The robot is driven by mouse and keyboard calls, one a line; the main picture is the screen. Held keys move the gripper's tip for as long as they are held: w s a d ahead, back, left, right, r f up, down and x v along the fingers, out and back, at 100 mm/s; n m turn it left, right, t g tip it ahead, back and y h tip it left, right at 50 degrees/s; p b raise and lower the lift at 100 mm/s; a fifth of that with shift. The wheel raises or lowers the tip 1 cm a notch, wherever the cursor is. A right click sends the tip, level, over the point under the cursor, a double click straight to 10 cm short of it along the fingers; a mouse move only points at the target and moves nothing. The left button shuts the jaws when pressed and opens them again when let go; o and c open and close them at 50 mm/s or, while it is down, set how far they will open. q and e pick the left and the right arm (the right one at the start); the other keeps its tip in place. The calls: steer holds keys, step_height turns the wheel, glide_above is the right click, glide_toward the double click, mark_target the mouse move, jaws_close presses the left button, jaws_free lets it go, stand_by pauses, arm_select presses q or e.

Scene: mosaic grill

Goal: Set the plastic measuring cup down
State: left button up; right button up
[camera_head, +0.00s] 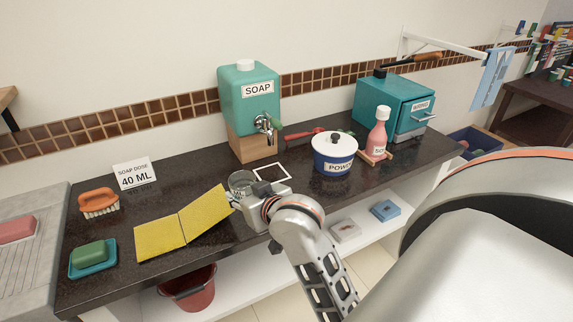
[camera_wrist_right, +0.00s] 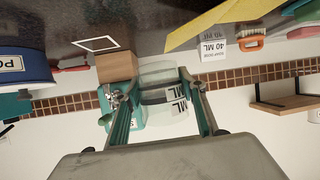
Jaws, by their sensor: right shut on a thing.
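The clear plastic measuring cup (camera_head: 241,181) is at the middle of the dark counter, in front of the soap dispenser (camera_head: 249,98). My right gripper (camera_head: 240,195) is shut on it. In the right wrist view, which is upside down, the see-through cup (camera_wrist_right: 162,76) sits between the two teal fingers of the gripper (camera_wrist_right: 160,95). The cup looks upright, close to the counter; I cannot tell whether it touches. A white square outline (camera_head: 259,180) lies on the counter just right of the cup. My left gripper is not in view.
A yellow folded cloth (camera_head: 160,236) lies just left of the gripper. A blue-and-white pot (camera_head: 333,165) and a pink bottle (camera_head: 377,132) stand to the right. A "40 ML" sign (camera_head: 134,174) stands at the back left.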

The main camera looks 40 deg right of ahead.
steer(key=w+d+r+m+h, duration=0.1)
steer(key=w+d+r+m, duration=0.1)
steer(key=w+d+r, duration=0.5)
steer(key=f, duration=0.6)
steer(key=a+f, duration=0.1)
steer(key=f, duration=0.5)
steer(key=s+f, duration=0.1)
steer(key=f, duration=0.5)
steer(key=shift+a+f, duration=0.25)
steer(key=shift+a, duration=0.1)
steer(key=shift+f, duration=0.1)
steer(key=o, duration=1.1)
steer(key=shift+s+a+r, duration=0.1)
steer(key=shift+s+r, duration=0.05)
steer(key=shift+r, duration=0.05)
steer(key=v, duration=1.1)
steer(key=shift+s+r, duration=0.2)
steer(key=shift+r, duration=0.1)
